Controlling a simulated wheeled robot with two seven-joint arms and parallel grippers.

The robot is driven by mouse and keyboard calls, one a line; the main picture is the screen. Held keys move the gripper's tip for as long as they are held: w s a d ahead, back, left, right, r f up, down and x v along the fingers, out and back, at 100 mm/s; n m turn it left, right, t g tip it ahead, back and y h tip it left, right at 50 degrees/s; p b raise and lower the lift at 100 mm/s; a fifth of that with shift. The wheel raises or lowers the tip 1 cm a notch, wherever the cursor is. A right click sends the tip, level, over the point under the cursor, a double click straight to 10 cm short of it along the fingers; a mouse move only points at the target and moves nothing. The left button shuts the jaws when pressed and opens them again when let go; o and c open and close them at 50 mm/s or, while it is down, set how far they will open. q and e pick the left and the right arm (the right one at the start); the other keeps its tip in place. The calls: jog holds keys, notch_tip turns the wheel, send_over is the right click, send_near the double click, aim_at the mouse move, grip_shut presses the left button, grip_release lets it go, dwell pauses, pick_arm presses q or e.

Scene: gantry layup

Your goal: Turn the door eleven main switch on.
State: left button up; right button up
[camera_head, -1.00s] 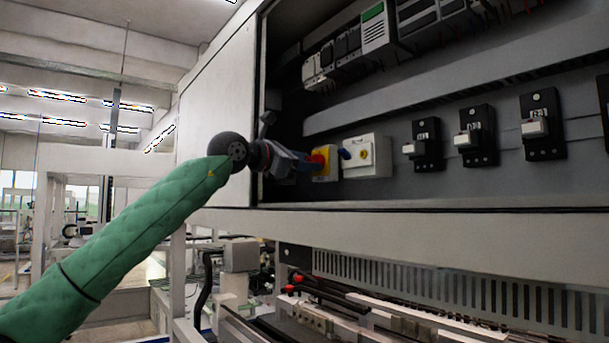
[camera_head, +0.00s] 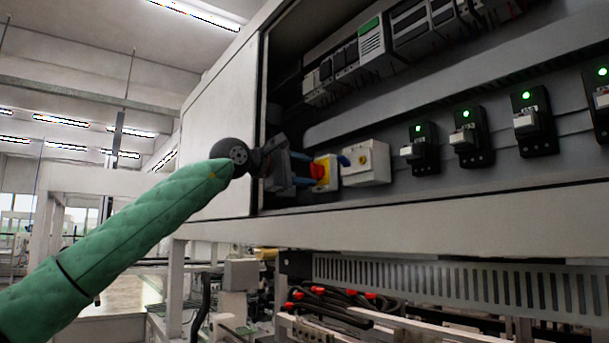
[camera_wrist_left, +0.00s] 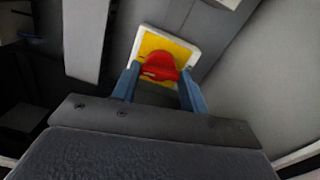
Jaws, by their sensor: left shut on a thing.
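The main switch is a red rotary knob (camera_head: 317,171) on a yellow plate (camera_head: 331,168) with a pale box behind it, inside the open cabinet. In the left wrist view the red knob (camera_wrist_left: 160,66) sits on its yellow plate (camera_wrist_left: 183,50), between two blue fingers. My left gripper (camera_head: 309,168) is shut on the red knob, with a finger on each side of it. The wrist view shows the knob's bar lying roughly across the gap between the fingers. My right gripper is in neither view.
Several black switch units (camera_head: 470,137) with lit green lamps line the panel. The cabinet's lower frame edge (camera_head: 420,220) runs below.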

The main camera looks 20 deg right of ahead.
pick_arm(q)
jog(key=shift+m, duration=1)
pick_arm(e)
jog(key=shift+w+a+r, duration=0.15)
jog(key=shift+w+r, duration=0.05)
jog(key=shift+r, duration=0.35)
pick_arm(q)
jog(key=shift+f, duration=0.1)
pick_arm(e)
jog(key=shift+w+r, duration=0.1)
pick_arm(q)
jog(key=o, duration=1)
jog(key=shift+a, duration=0.1)
jog(key=b+v, duration=0.3)
jog(key=v, duration=0.4)
jog(key=shift+s+a, duration=0.1)
jog(key=shift+a, duration=0.2)
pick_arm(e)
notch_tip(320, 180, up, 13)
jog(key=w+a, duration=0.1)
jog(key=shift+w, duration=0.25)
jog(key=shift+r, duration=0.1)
